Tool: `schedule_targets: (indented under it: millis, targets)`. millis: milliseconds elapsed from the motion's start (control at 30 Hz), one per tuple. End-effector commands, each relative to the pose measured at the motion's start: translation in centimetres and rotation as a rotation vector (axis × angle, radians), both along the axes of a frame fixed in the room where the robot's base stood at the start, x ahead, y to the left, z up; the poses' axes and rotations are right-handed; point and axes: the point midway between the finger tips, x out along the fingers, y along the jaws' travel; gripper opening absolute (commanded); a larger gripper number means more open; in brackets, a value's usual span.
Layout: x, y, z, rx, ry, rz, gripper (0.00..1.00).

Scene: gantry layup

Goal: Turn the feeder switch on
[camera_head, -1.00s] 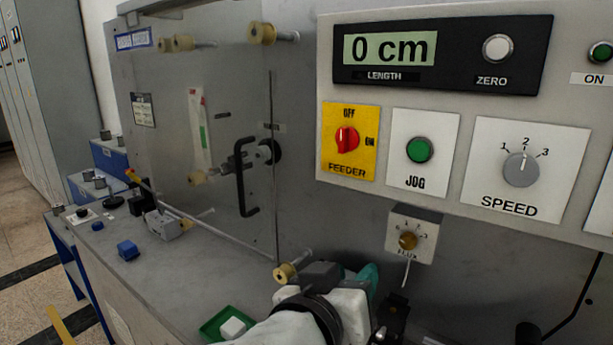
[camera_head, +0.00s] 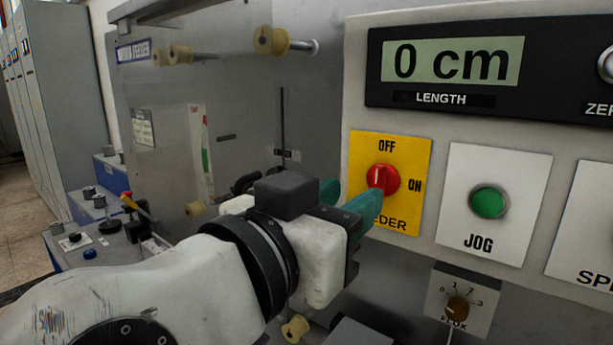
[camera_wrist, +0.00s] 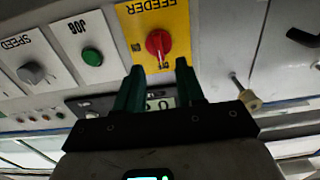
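The feeder switch is a red knob (camera_head: 382,182) on a yellow plate (camera_head: 420,150), marked OFF at the top and ON at the right. Its pale pointer mark is toward OFF. The knob also shows upside down in the wrist view (camera_wrist: 158,44). My gripper (camera_head: 354,193) is just in front of the plate, with green fingers apart. In the wrist view my gripper (camera_wrist: 160,67) has the knob centred just beyond its fingertips, nothing held. One finger overlaps the knob's lower edge in the head view; I cannot tell whether it touches. Part of the FEEDER label is hidden.
The green JOG button (camera_head: 489,202) is right of the switch, under the length display (camera_head: 455,62) reading 0 cm. The small flux knob (camera_head: 457,308) sits below. Rollers (camera_head: 270,41) stick out at the upper left.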

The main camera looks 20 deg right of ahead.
Motion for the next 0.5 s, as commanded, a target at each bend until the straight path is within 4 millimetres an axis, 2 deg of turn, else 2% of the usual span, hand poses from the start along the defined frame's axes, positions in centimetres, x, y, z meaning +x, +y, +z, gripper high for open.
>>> schedule_targets:
  millis: [33, 200, 500]
  targets:
    - [0.5, -0.9, 0.1, -0.001, 0.001, -0.005, 0.38]
    - [2.0, -3.2, 0.1, -0.001, 0.001, -0.002, 0.38]
    - [3.2, -4.9, 0.0, -0.001, 0.001, -0.001, 0.38]
